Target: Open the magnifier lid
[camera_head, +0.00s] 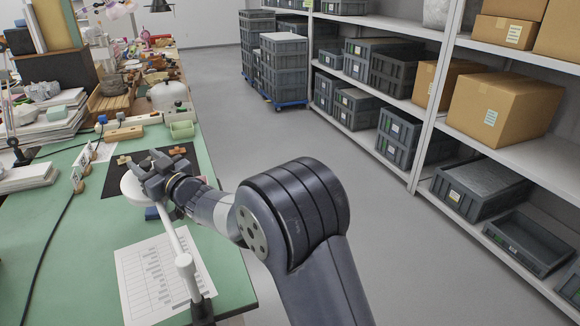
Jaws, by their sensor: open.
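A white magnifier head (131,189) sits over the green table (80,232) on a white arm (181,258) that runs down to a dark base at the table's near right edge. My gripper (151,176) is at the head's upper right side, overlapping it in the picture. The gripper is dark and open. Its fingers and wrist hide part of the head, so I cannot tell whether they touch it, and I cannot make out the lid.
A dark mat (122,166) with brown sherds (178,151) lies behind the gripper. A printed sheet (152,280) lies in front. Small upright cards (78,178) stand to the left, and a green bin (182,129) stands behind.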

